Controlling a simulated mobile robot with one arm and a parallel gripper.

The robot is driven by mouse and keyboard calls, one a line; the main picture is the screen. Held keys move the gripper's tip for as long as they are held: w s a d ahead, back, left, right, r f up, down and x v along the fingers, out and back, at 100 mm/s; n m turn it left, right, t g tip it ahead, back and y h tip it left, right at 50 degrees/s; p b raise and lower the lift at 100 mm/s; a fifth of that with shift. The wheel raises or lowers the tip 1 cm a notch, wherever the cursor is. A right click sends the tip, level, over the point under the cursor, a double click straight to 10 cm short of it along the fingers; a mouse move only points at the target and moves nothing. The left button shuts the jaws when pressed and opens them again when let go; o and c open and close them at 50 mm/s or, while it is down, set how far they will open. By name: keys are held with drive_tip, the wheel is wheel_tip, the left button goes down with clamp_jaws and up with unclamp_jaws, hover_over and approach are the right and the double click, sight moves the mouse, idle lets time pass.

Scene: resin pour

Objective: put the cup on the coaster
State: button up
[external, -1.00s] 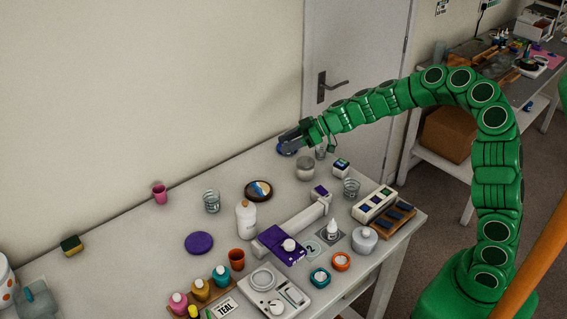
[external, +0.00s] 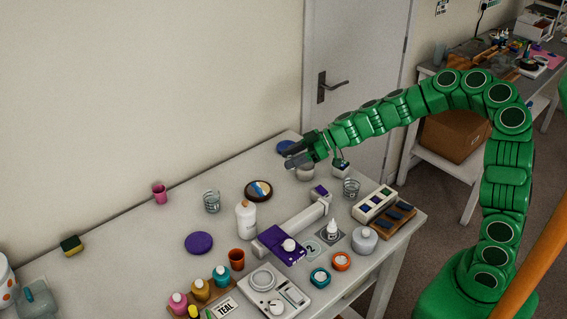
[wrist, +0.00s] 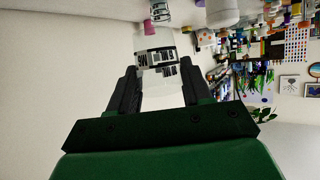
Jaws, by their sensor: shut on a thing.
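My gripper (external: 294,156) is above the far part of the table in the external view, its dark fingers pointing left. In the wrist view the fingers (wrist: 160,90) are shut on a pale, see-through cup (wrist: 158,98). The held cup can barely be made out in the external view. A blue disc (external: 285,147) lies behind the gripper, a purple disc (external: 199,243) lies on the front left, and a dark-rimmed round piece with a blue and white pattern (external: 258,190) lies between them. I cannot tell which is the coaster.
A lidded jar (external: 305,173) stands just below my gripper. Clear glasses (external: 212,202) (external: 351,189), a pink cup (external: 159,193), a white bottle (external: 246,221) and an orange cup (external: 237,259) stand around. The table's left stretch is mostly clear.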

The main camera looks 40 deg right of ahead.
drive_tip(key=w+a+f, duration=0.1)
drive_tip(key=w+f, duration=0.3)
drive_tip(key=w, duration=0.1)
drive_tip(key=w+a+f, duration=0.1)
drive_tip(key=w+f, duration=0.1)
drive_tip(key=w, duration=0.1)
drive_tip(key=shift+w+a+f, duration=0.25)
drive_tip(key=shift+a+f, duration=0.1)
drive_tip(key=shift+f, duration=0.05)
drive_tip(key=shift+w+a+f, duration=0.15)
drive_tip(key=shift+w+f, duration=0.65)
drive_tip(key=shift+f, duration=1.55)
drive_tip(key=o, duration=1)
drive_tip(key=shift+f, duration=0.1)
drive_tip(key=shift+s+r, duration=0.1)
drive_tip(key=shift+r, duration=0.1)
drive_tip(key=v, duration=1.2)
